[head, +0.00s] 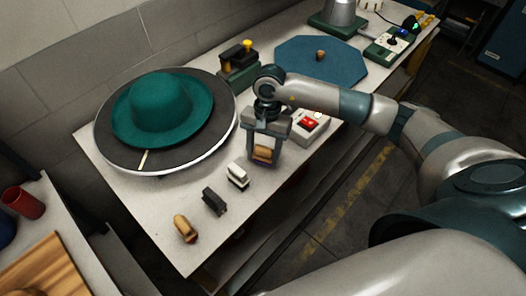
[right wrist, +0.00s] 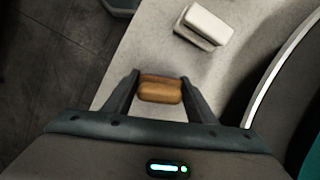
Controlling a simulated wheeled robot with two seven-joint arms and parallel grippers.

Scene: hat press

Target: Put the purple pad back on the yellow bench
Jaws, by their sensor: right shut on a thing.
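My right gripper (head: 263,155) points down over the front edge of a pale grey bench (head: 175,235). Its fingers are shut on a small block with a tan wooden top (head: 262,153); a dark, seemingly purplish strip shows beneath it, so it may be the purple pad. In the right wrist view the wooden top (right wrist: 160,90) sits between the fingertips, and its underside is hidden. I cannot tell whether it touches the bench. No bench that is clearly yellow shows. My left gripper is not in view.
A white block (head: 238,175), a black block (head: 214,201) and a tan block (head: 185,228) line the bench's front edge. A teal hat (head: 165,105) lies on a round dark plate behind. A box with a red switch (head: 309,124) stands right of the gripper.

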